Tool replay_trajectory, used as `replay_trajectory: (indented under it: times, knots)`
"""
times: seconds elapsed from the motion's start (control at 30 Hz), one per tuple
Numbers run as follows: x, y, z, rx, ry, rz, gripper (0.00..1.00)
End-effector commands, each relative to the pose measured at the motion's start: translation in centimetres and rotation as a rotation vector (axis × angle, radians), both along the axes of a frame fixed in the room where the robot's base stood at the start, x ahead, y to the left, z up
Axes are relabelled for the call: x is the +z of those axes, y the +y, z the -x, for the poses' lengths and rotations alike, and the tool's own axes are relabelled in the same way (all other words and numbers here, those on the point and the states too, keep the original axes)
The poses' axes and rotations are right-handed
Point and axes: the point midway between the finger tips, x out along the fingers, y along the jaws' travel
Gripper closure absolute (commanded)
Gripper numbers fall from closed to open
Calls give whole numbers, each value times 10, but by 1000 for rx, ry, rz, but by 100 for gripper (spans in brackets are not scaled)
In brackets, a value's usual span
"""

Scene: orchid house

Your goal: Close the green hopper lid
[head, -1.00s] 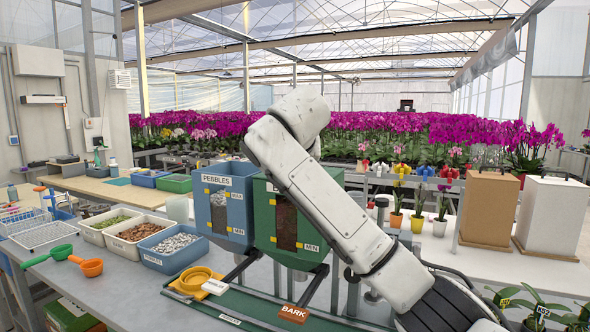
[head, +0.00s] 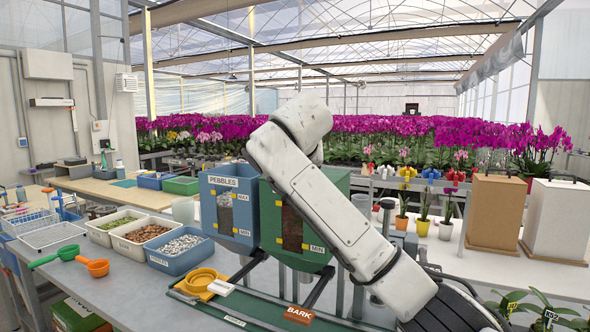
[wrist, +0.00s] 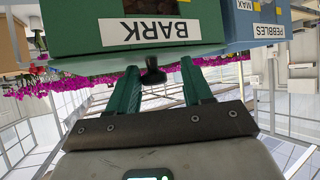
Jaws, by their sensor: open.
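The green hopper (head: 270,212) stands right of the blue hopper, with dark bark behind its front window. My arm hides much of its top and right side in the head view. In the wrist view, which is upside down, the green hopper's front (wrist: 85,25) shows with its BARK label. A black knob (wrist: 153,76) sticks out at its top edge. My gripper (wrist: 160,72) is open, its two green fingers either side of the knob, with nothing clamped. I cannot tell how far the lid is open; its top surface is hidden.
The blue pebbles hopper (head: 229,215) stands close on the left. A yellow bowl (head: 200,279), a BARK sign (head: 299,314) and trays (head: 180,248) of material are on the bench. Brown (head: 494,215) and white (head: 556,217) boxes stand at the right.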

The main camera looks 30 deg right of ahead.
Motion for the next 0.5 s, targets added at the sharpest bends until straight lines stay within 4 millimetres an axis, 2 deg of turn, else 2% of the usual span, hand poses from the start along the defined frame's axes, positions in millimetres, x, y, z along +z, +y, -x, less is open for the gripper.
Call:
replay_trajectory:
  times: [0.03,0.23,0.37,0.5]
  knots:
    - [-11,-4,0,-11,22,-7,44]
    - [-9,-5,2,-13,22,-8,44]
    - [-3,1,12,-10,18,-6,44]
    - [14,13,31,-3,10,-6,44]
